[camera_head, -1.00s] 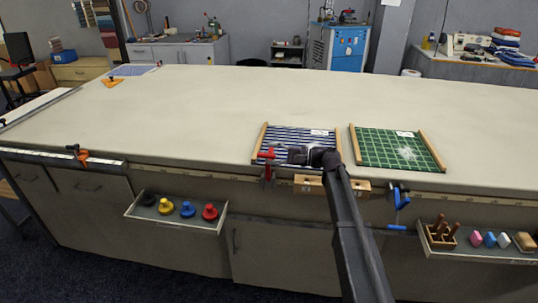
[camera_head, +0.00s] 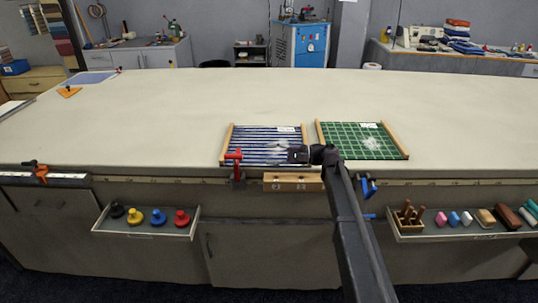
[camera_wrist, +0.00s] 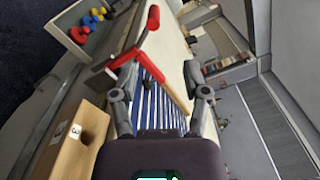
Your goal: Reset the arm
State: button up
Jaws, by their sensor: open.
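My arm reaches up from the bottom of the head view over the table's front edge. My gripper (camera_head: 298,154) is at its end, in front of the right part of the blue striped cloth (camera_head: 256,146). In the wrist view my gripper (camera_wrist: 155,75) has its two fingers spread wide with nothing held between them. The blue striped cloth (camera_wrist: 160,108) shows between and behind the fingers, and a red clamp (camera_wrist: 137,50) shows by the left finger. The head view does not show the finger gap clearly.
The cream table (camera_head: 170,110) is mostly clear behind. A green checked cloth (camera_head: 360,143) lies right of the blue one. The red clamp (camera_head: 236,160), wooden block (camera_head: 292,182) and blue clamp (camera_head: 368,186) are at the front edge. Trays (camera_head: 145,232) (camera_head: 460,236) jut out below.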

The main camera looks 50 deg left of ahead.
dwell(0.5)
jog(key=w+d+f+m+t+h, duration=0.1)
jog(key=w+d+f+t+h, duration=0.25)
jog(key=d, duration=1.25)
jog(key=w+d+f+m+t+h, duration=0.1)
jog(key=w+d+f+t, duration=0.45)
jog(key=d, duration=1.15)
jog(key=w+d+f+m+t+h, duration=0.15)
jog(key=d+f, duration=0.55)
jog(key=d, duration=0.9)
jog(key=s+d+f+t+h, duration=0.1)
jog(key=s+d+h, duration=0.25)
jog(key=d, duration=0.95)
jog(key=s+d+f+t+h, duration=0.2)
jog(key=s+d+h, duration=0.15)
jog(key=d, duration=0.95)
notch_tip(320, 180, up, 13)
jog(key=p, duration=1.2)
jog(key=shift+s+a+f, duration=0.15)
jog(key=shift+f, duration=0.05)
jog(key=shift+g, duration=0.25)
